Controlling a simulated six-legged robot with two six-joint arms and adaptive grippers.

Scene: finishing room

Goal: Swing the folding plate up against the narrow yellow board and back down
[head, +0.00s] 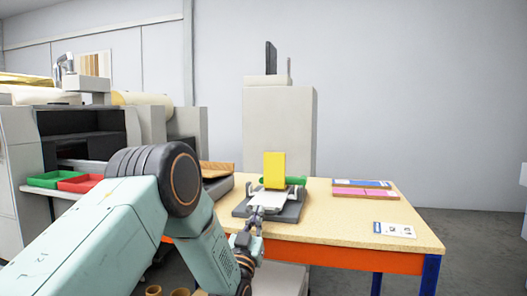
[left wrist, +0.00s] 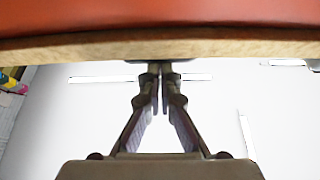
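The narrow yellow board (head: 274,168) stands upright at the back of a dark grey base (head: 287,214) on the table, in the head view. The pale folding plate (head: 268,198) lies about flat in front of it. My left gripper (head: 257,211) is at the plate's near edge, and I cannot tell whether it touches. In the left wrist view my left gripper (left wrist: 160,72) has its fingertips close together, and nothing shows clearly between them. A small grey-green part shows just beyond the tips. My right gripper is not in view.
The wooden table (head: 340,222) has an orange apron. A pink and blue tray (head: 364,190) and a white card (head: 394,230) lie to the right. A green bar (head: 295,180) is beside the yellow board. Green (head: 53,179) and red (head: 82,183) bins stand left. A tall grey cabinet (head: 300,130) is behind.

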